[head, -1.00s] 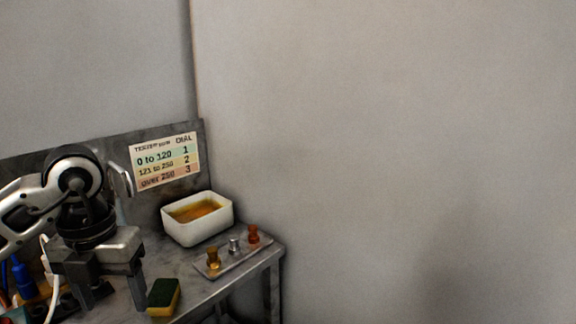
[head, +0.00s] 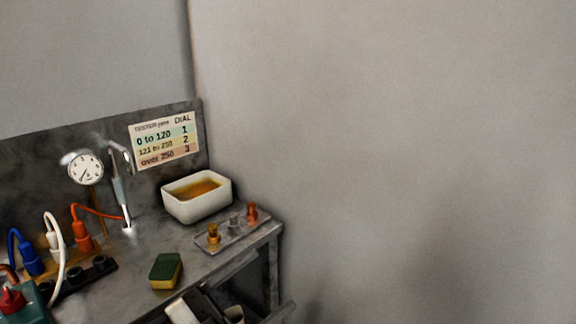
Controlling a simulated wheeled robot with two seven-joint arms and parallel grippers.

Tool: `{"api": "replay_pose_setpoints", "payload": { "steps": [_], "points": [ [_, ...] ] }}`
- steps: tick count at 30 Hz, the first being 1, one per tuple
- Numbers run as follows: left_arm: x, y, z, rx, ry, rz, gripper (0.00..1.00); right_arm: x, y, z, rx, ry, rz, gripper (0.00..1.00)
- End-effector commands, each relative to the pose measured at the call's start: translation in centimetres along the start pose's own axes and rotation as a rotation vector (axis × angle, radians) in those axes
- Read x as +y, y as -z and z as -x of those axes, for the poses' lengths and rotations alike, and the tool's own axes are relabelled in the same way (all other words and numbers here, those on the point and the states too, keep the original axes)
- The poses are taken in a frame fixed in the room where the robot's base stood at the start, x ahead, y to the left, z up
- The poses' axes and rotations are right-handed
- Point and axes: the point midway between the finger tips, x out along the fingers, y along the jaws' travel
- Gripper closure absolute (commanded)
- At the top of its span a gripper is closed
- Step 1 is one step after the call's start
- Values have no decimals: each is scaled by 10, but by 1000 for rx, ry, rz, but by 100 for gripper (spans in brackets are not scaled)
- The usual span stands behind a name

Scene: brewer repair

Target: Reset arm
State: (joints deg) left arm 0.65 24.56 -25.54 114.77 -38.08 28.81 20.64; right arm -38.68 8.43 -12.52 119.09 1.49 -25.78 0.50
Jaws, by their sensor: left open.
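My left gripper (head: 208,304) is low at the bottom edge of the head view, in front of the bench's front edge. Its pale body and dark fingers are partly cut off by the frame. It is open, and I see nothing held in it. It is apart from the green and yellow sponge (head: 166,271), which lies on the bench top behind it. My right gripper is out of view.
The metal bench (head: 150,238) carries a white tub (head: 197,205) of amber liquid, a plate (head: 236,236) with small metal fittings, a gauge (head: 85,169), coloured plugs and a dial chart (head: 163,140). A pale cup (head: 233,314) shows below the bench edge.

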Motion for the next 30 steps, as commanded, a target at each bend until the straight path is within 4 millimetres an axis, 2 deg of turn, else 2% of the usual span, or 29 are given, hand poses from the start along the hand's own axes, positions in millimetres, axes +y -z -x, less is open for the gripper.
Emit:
{"api": "replay_pose_setpoints", "payload": {
  "steps": [1,3,5,6,9,13,15,18,24,25,28,30],
  "points": [
    [4,-25,20,-162,120,118,34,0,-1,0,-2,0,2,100],
    [16,-62,58,-407,252,268,34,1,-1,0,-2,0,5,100],
    [35,-84,92,-594,319,381,34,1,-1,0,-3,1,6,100],
    [51,-96,115,-707,347,451,34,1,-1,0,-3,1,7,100],
    [93,-109,168,-949,379,610,34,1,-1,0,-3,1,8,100],
    [138,-107,215,-1160,376,764,34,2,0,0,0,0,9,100],
    [154,-103,230,-1229,368,819,34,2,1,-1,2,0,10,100],
    [167,-99,242,-1281,360,862,34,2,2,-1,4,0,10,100],
    [170,-98,245,-1294,357,873,34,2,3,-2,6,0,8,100],
    [170,-98,245,-1293,356,872,37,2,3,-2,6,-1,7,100],
    [170,-98,244,-1293,356,872,64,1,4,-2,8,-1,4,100],
    [170,-99,244,-1292,356,872,64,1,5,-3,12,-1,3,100]
  ]
}}
